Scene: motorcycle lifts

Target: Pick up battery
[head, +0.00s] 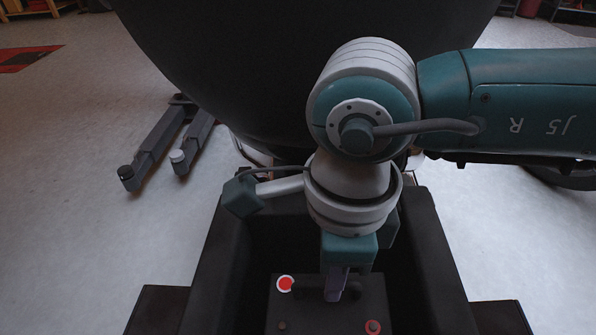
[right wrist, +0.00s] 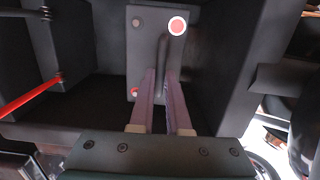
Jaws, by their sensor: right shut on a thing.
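The battery (head: 313,315) is a dark grey box with a red, white-ringed round mark, sitting low inside a black open bay (head: 222,262). In the right wrist view the battery (right wrist: 146,48) also shows a dark raised handle and a small red terminal. My right gripper (head: 335,298) reaches down into the bay from above. In the right wrist view its two purple-grey fingers (right wrist: 162,72) are shut on the handle, one on each side. The fingers hide part of the handle and of the battery's face. My left gripper is not in view.
Dark bay walls stand close on both sides of the battery. In the right wrist view a red cable (right wrist: 30,95) and a black cable (right wrist: 22,13) stick out at the left. Lift legs (head: 155,148) lie on the pale floor at the left, with open floor around them.

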